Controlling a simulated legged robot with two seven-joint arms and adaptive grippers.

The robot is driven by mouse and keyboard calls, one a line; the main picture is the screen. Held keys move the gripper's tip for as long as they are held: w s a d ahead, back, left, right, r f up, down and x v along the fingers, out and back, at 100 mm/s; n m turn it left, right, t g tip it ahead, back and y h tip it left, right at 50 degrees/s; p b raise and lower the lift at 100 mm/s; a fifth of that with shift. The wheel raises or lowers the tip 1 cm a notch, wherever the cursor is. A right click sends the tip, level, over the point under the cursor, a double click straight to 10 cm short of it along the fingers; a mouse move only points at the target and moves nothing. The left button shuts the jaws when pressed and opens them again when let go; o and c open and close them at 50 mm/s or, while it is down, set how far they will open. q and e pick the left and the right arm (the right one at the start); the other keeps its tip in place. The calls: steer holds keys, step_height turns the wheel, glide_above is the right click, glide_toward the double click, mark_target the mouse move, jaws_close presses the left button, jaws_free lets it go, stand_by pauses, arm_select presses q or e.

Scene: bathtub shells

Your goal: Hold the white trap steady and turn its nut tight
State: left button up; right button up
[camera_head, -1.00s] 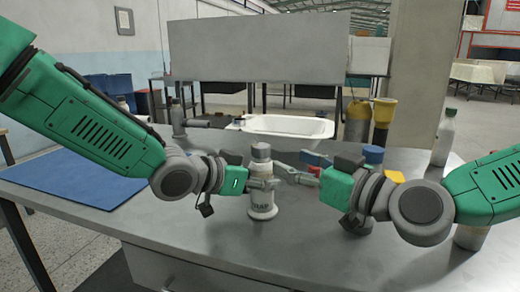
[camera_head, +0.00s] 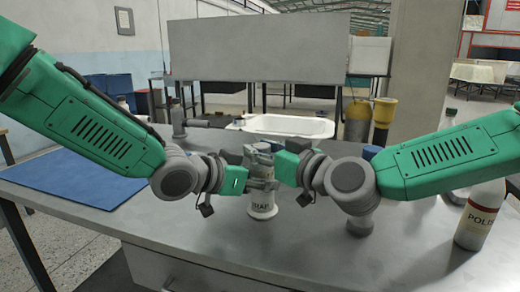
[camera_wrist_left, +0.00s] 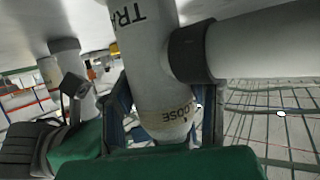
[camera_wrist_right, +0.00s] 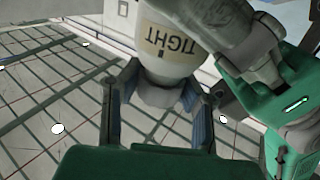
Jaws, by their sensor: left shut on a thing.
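The white trap (camera_head: 262,205) stands upright on the bench, with dark lettering on its body. My left gripper (camera_head: 262,184) is shut around its body; the left wrist view shows the trap (camera_wrist_left: 160,70) between both fingers, with the word LOOSE near its end. A dark collar (camera_wrist_left: 190,52) joins a pale side pipe (camera_wrist_left: 260,45) there. My right gripper (camera_head: 268,152) is at the trap's top end, above my left. In the right wrist view its fingers stand apart either side of a grey narrow end (camera_wrist_right: 160,93), with gaps showing. A TIGHT label is beside it. The nut's edges are partly hidden.
A blue mat (camera_head: 70,178) lies at left. A white bathtub shell (camera_head: 290,126) is at the back. A POLISH bottle (camera_head: 480,215) stands at right; a grey cylinder (camera_head: 360,222) stands under my right arm. The front bench is clear.

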jaws_close()
steer(key=shift+r+n+g+y, duration=0.1)
steer(key=shift+n+g+y, duration=0.3)
steer(key=shift+y, duration=0.1)
steer(key=shift+n+g+y, duration=0.4)
steer(key=shift+g, duration=0.1)
steer(key=o, duration=0.8)
jaws_free()
steer(key=v, duration=1.2)
